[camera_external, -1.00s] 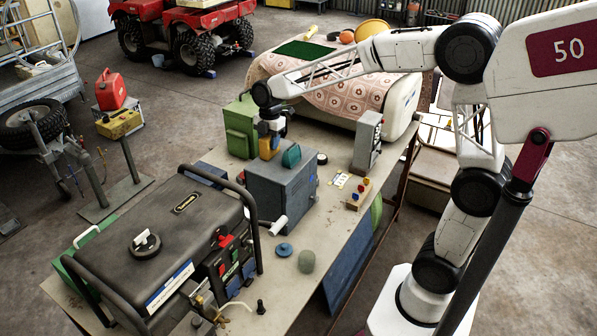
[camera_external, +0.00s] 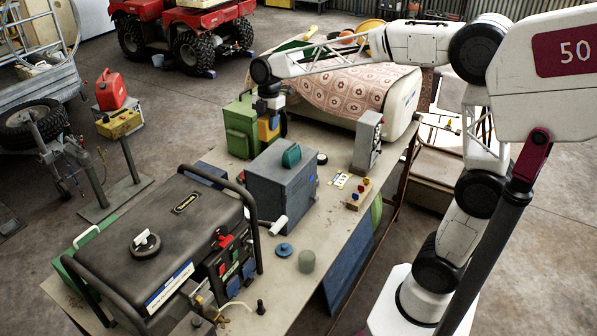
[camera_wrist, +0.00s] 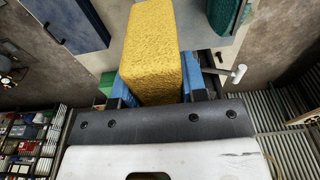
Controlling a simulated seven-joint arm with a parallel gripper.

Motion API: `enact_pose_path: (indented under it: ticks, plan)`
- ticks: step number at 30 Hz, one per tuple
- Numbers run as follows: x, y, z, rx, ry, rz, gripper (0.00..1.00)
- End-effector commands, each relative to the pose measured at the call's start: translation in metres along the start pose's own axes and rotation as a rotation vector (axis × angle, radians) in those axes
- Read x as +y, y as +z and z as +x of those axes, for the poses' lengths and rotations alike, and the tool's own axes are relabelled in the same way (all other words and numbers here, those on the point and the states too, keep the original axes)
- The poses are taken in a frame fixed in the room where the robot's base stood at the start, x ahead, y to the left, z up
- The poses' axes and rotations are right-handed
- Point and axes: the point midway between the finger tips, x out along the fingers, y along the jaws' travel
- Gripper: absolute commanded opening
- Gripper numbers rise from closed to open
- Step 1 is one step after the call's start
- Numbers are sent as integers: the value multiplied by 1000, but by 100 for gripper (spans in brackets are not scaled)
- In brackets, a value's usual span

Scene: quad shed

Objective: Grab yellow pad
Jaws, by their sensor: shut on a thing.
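The yellow pad (camera_wrist: 152,50) is a thick, rough-textured block. In the wrist view it stands out between the two blue fingers of my gripper (camera_wrist: 157,88), which is shut on it. In the external view my gripper (camera_external: 268,122) hangs at the far part of the workbench, between the green box and the grey box. The pad (camera_external: 264,131) shows there as a small yellow patch, partly covered by the gripper. I cannot tell from these views whether the pad touches anything beneath it.
A grey box (camera_external: 280,188) with a teal item (camera_external: 291,155) on top stands in front of my gripper. A green box (camera_external: 239,128) stands close at its left. A black generator (camera_external: 150,235) fills the near bench. A grey control unit (camera_external: 367,140) stands to the right.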

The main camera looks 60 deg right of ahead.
Motion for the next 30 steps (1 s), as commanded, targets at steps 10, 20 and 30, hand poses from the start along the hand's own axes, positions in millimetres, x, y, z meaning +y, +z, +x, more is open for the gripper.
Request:
enact_pose_path:
  ticks: [10,20,30]
  plan:
    - [0,-3,-22,0,1,0,18]
    - [0,-3,-22,0,1,0,18]
    - [0,-3,-26,0,2,0,18]
